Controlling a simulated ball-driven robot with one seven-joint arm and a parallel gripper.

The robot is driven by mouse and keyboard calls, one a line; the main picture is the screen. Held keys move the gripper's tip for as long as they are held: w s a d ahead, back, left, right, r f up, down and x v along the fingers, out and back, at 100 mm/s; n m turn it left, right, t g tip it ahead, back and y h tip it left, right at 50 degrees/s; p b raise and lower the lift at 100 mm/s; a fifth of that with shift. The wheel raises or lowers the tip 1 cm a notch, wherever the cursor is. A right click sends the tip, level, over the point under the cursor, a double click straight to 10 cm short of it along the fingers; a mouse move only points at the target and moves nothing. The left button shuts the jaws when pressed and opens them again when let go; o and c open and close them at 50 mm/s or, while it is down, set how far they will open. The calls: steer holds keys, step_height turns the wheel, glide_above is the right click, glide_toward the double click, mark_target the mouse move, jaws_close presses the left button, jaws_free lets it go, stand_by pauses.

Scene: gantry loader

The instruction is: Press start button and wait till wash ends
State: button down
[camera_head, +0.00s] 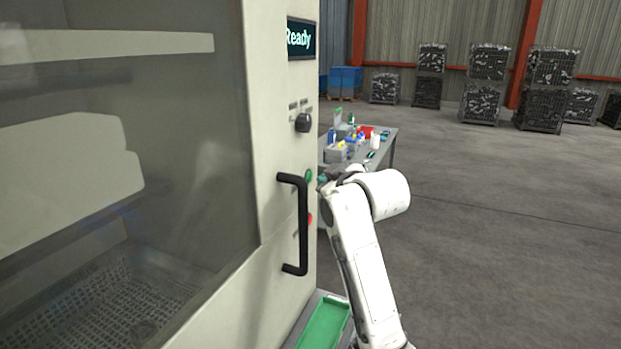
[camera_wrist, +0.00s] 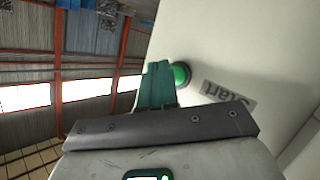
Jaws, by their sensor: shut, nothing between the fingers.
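The washing machine (camera_head: 277,130) stands at the left in the head view, its glass door (camera_head: 190,150) closed, with a black handle (camera_head: 303,225). Its display (camera_head: 301,39) reads "Ready". The green start button (camera_head: 308,176) is on the front panel, above a red button (camera_head: 309,219). In the wrist view the green button (camera_wrist: 181,73) sits beside a "Start" label (camera_wrist: 229,93). My gripper (camera_wrist: 158,72) is shut and empty, its green fingertips just left of the button. I cannot tell whether they touch it. In the head view my gripper (camera_head: 324,178) is small and partly hidden by my wrist.
A dark knob (camera_head: 303,123) is above the buttons. A green tray (camera_head: 324,323) lies low beside the machine. A table (camera_head: 386,146) with several small items stands behind my arm. Wire crates (camera_head: 487,85) line the back wall. The floor at the right is clear.

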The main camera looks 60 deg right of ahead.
steer(key=shift+w, duration=0.1)
steer(key=shift+w, duration=0.35)
steer(key=shift+w+a+p, duration=0.1)
steer(key=shift+w+p, duration=0.2)
steer(key=shift+w, duration=0.05)
stand_by(0.9)
steer(key=shift+s, duration=0.15)
steer(key=shift+s+p, duration=0.35)
steer(key=shift+s, duration=0.3)
steer(key=shift+s, duration=0.1)
steer(key=s, duration=0.1)
steer(key=s+p, duration=0.1)
steer(key=s, duration=0.2)
steer(key=shift+s+d, duration=0.3)
steer(key=shift+s, duration=0.1)
stand_by(0.9)
